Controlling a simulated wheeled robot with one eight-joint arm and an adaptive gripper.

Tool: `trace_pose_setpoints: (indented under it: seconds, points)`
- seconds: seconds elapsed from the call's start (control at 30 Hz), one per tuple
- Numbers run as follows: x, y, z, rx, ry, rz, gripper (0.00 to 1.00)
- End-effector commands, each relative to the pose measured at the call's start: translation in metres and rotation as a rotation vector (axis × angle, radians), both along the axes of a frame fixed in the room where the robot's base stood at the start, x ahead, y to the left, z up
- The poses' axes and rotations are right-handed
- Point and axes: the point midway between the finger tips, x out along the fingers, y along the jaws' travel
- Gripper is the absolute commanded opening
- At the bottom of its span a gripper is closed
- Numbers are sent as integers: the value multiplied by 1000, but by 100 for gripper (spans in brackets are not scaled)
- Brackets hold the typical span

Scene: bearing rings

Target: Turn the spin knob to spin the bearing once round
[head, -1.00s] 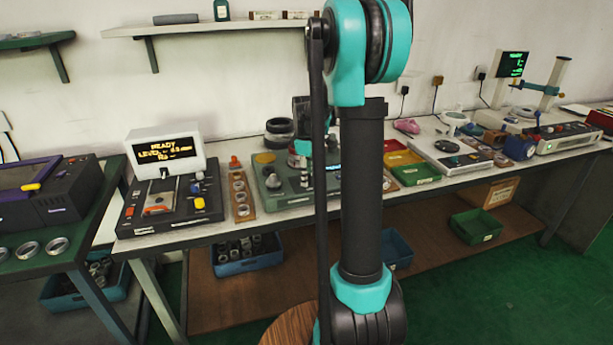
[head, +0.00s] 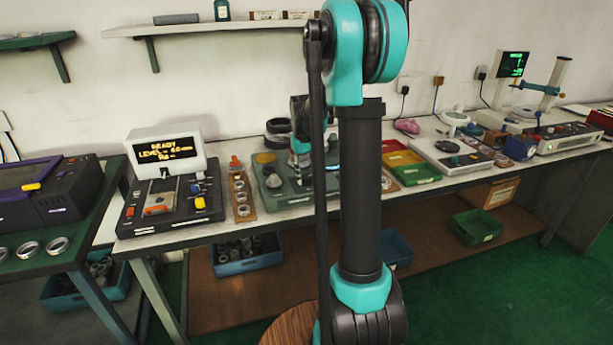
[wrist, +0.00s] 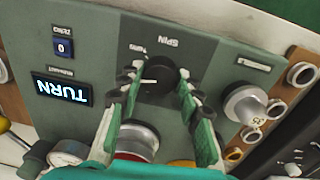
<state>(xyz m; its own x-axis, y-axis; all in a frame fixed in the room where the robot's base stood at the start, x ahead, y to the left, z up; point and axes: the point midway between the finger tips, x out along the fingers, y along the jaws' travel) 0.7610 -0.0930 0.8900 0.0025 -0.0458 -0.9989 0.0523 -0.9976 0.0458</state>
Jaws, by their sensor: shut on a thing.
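The black spin knob (wrist: 158,78) sits on the front panel of a grey-green machine (wrist: 208,65), under the word SPIN, which is upside down in the wrist view. A white mark shows on the knob's left side. My gripper (wrist: 160,88) has one finger on each side of the knob and is shut on it. A lit display reads TURN (wrist: 61,90), and a small counter beside it shows 0 (wrist: 62,47). In the head view the machine (head: 272,193) stands on the bench, partly hidden by my arm; my gripper (head: 302,172) is down at it, the knob hidden.
A silver knob (wrist: 244,105) is right of my fingers. A metal cylinder (wrist: 138,138) lies between them, nearer the wrist. A wooden ring rack (head: 242,197) and a black device with a READY screen (head: 168,148) stand left on the bench. Green and yellow trays (head: 415,170) are right.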

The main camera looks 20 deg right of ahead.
Motion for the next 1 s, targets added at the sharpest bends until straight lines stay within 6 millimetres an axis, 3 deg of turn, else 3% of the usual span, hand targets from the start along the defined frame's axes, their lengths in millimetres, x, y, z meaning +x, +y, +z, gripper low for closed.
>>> trace_pose_setpoints:
  seconds: [0.6,1.0]
  points:
    - [1,0,0,0,-1,-557,6]
    - [2,0,0,0,-1,-754,6]
